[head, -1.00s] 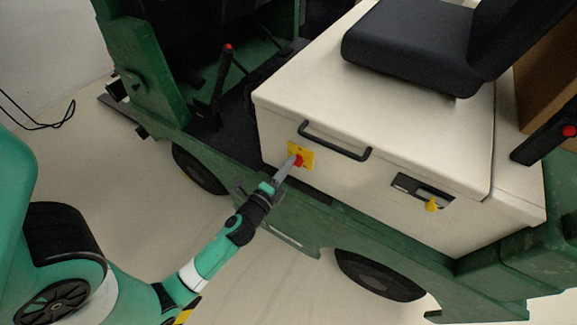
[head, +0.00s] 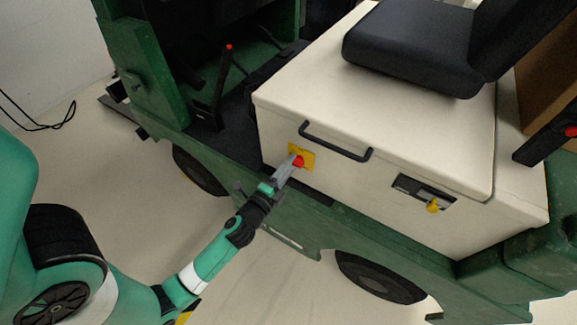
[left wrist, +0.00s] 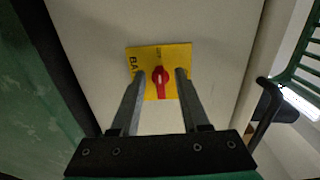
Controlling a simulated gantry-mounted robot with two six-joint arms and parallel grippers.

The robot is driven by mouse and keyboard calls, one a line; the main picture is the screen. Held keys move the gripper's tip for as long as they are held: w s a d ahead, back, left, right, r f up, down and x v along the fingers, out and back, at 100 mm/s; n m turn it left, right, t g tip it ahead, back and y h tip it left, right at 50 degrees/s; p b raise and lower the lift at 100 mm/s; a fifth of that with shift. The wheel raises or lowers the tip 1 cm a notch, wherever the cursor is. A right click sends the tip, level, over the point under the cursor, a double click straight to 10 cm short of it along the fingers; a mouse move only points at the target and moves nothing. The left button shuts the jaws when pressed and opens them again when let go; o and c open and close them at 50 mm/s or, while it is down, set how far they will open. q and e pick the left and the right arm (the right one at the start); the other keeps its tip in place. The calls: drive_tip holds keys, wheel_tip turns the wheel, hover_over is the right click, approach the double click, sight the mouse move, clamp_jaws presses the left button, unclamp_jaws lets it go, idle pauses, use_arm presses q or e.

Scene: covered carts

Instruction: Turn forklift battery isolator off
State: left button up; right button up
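The battery isolator is a red rotary knob (head: 299,161) on a yellow plate (head: 308,153), set in the side of the cream battery box (head: 345,174). In the left wrist view the red knob (left wrist: 160,76) has a pale mark, and the yellow plate (left wrist: 158,55) carries lettering partly hidden by a finger. My left gripper (head: 293,162) is at the plate. In the left wrist view its fingers (left wrist: 160,73) are open, one on each side of the knob, with gaps visible between. I cannot tell how far their tips are from the plate. My right gripper is out of view.
A black handle (head: 335,143) sticks out above and right of the plate. A recessed panel with a yellow knob (head: 432,206) is further right. The black seat (head: 410,50) is on top. Floor is clear in front of the wheels.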

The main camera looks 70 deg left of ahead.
use_arm(q)
drive_tip(key=b+v, duration=0.3)
drive_tip(key=v, duration=0.8)
drive_tip(key=shift+s+d+b, duration=0.2)
drive_tip(key=shift+s+b, duration=0.05)
drive_tip(key=shift+b, duration=0.15)
